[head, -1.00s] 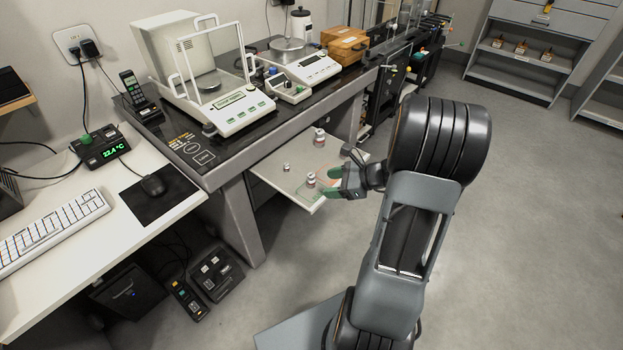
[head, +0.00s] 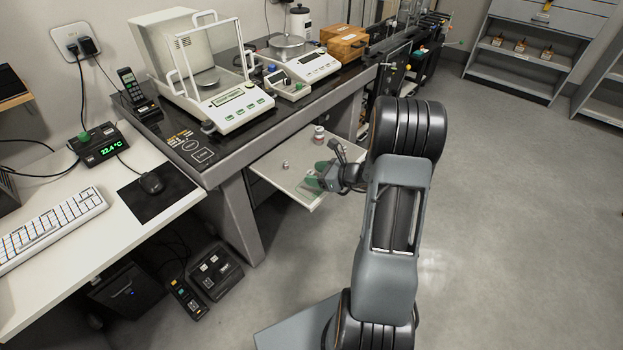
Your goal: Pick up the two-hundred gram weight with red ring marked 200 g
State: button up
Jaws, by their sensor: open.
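A pull-out shelf (head: 283,181) under the balance table holds the weights. A metal weight with a reddish band (head: 319,134) stands towards its back. A small plain weight (head: 285,165) stands near its left side. The third weight, with a reddish band in the earlier view, stood near the front; my gripper now covers its place and I cannot make it out. My gripper (head: 315,176) is open, low over the front right of the shelf, its green-tipped fingers pointing left. I cannot tell whether a weight is between the fingers. The weights' markings are too small to read.
The balance table (head: 226,150) with two balances (head: 234,105) (head: 307,65) rises behind the shelf. A wooden box (head: 345,43) stands at its back. A desk with a keyboard (head: 50,222) lies left. The floor on the right is clear.

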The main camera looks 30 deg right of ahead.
aim_at(313, 173)
jog(key=shift+x, duration=1.9)
jog(key=shift+a+r, duration=0.1)
jog(key=c, duration=1)
grip_shut()
jog(key=shift+r, duration=0.15)
